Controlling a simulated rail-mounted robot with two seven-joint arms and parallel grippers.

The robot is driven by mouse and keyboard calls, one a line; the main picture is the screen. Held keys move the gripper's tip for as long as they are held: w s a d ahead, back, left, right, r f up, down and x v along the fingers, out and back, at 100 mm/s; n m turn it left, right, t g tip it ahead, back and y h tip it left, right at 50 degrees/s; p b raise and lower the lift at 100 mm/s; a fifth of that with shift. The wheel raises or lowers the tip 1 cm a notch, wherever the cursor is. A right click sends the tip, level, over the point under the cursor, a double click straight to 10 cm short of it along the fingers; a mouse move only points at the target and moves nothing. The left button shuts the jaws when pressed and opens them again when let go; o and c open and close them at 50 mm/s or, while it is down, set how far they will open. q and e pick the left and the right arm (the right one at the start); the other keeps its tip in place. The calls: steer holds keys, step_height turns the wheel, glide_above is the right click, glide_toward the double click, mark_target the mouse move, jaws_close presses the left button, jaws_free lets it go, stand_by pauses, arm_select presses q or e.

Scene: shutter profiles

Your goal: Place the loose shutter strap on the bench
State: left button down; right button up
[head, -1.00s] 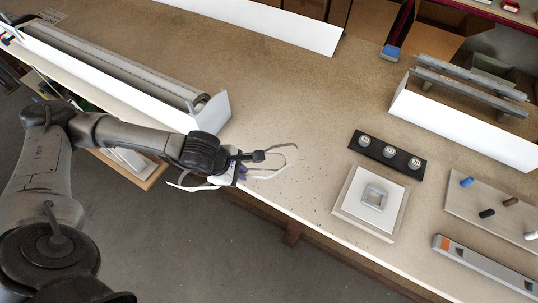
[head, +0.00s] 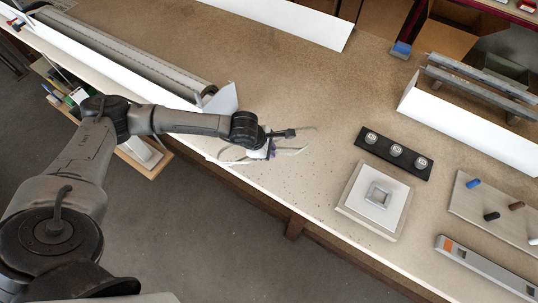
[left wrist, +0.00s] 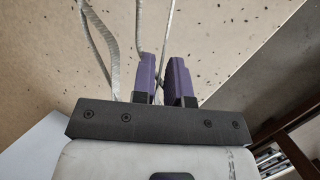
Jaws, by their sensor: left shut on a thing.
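The grey, thin shutter strap (head: 292,151) is held in loose loops at my left gripper (head: 271,148), over the front edge of the bench (head: 300,185). One loop sticks out to the right, and an end trails left near the edge. In the left wrist view the purple fingers (left wrist: 163,78) are shut on the strap (left wrist: 140,28), whose strands run upward out of the picture against the speckled bench top. I cannot tell whether the strap touches the bench. My right gripper is not in view.
A long white shutter box (head: 130,75) lies left of the gripper. To the right are a square plate (head: 351,206), a black strip with three round knobs (head: 370,149), a pegboard (head: 461,204) and a spirit level (head: 478,262). Bare bench lies behind the gripper.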

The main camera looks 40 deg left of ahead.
arm_select(q)
steer(key=shift+f, duration=1.9)
steer(key=c, duration=1.1)
jaws_free()
steer(key=shift+c, duration=0.2)
steer(key=shift+s+r, duration=0.1)
steer(key=shift+r, duration=0.05)
